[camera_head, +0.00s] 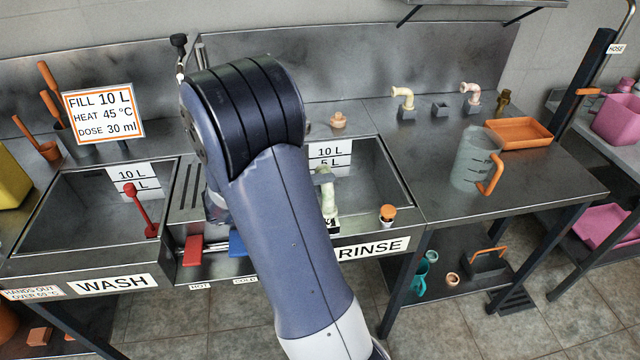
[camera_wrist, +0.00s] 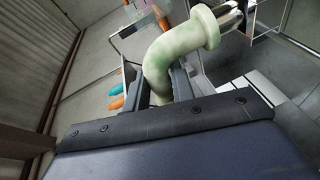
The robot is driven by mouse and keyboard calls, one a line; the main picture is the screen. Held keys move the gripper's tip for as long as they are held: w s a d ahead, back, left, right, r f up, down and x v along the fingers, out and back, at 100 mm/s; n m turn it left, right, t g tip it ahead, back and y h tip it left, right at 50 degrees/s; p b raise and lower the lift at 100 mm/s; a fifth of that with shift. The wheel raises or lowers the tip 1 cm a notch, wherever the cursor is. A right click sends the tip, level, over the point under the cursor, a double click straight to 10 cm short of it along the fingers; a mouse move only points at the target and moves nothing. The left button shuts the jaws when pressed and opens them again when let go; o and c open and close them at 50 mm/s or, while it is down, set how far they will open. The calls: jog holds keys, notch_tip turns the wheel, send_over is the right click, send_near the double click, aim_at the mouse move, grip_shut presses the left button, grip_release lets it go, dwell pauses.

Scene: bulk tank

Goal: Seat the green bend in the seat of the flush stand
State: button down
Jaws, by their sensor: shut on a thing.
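The pale green bend (camera_head: 325,180) is over the rinse sink, mostly to the right of my arm. In the wrist view the green bend (camera_wrist: 175,60) stands up between the fingers of my gripper (camera_wrist: 163,88), which is shut on its lower leg. Its flanged end points to the upper right there. The flush stand has several small grey seats on the right worktop. The middle seat (camera_head: 440,110) is empty. My gripper is well left of the stand.
A clear measuring jug (camera_head: 474,160) with an orange handle and an orange tray (camera_head: 520,133) stand right of the seats. A small orange-capped bottle (camera_head: 388,214) is at the rinse sink's front right. The worktop before the seats is clear.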

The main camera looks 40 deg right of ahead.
jog(key=shift+f+b, duration=1.3)
jog(key=shift+b, duration=0.05)
jog(key=c, duration=1.1)
grip_release()
jog(key=b+v, duration=0.1)
jog(key=v, duration=1)
jog(key=shift+s, duration=0.1)
jog(key=shift+d, duration=0.15)
jog(key=p+x, duration=0.1)
jog(key=x, duration=0.9)
jog(key=shift+s+d, duration=0.1)
jog(key=shift+d, duration=0.1)
jog(key=shift+d+r+p, duration=0.1)
jog(key=shift+r+p, duration=0.35)
jog(key=shift+p, duration=0.15)
